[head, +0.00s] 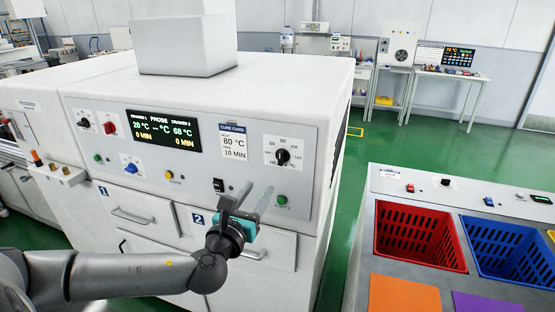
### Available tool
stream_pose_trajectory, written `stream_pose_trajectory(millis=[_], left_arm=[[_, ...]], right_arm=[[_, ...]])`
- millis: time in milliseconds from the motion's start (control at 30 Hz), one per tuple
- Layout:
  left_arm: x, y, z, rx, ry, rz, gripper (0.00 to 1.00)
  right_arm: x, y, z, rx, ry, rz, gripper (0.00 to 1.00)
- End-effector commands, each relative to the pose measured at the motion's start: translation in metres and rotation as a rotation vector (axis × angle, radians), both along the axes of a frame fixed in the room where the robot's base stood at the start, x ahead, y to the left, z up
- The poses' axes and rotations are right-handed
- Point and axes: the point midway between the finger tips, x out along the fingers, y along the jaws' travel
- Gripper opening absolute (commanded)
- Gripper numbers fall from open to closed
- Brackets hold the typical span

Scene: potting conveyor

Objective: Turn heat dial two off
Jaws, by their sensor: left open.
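The white cabinet has a grey control panel. Heat dial two (283,156) is a black knob on a white scale plate at the panel's right end. The number marks around it include 60, 80 and 120; the knob's exact setting is too small to read. My left gripper (254,196) is open and empty, with its two pale fingers pointing up in front of the panel. In the picture the fingertips lie below and a little left of the dial, apart from it. The right gripper does not show.
A black switch (218,185) and a green button (282,200) sit near my gripper. A bench with a red basket (419,236) and a blue basket (514,247) stands at the right.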

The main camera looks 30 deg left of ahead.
Motion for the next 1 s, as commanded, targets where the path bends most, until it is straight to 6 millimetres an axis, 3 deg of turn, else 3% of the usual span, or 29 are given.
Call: stream_pose_trajectory(millis=[700,1000], left_arm=[[0.103,0.025,0.000,-0.006,0.001,0.002,0.47],[0.132,0.032,0.000,-0.005,0.001,0.001,0.47]], right_arm=[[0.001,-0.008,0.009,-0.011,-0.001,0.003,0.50],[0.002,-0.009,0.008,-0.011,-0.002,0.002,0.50]])
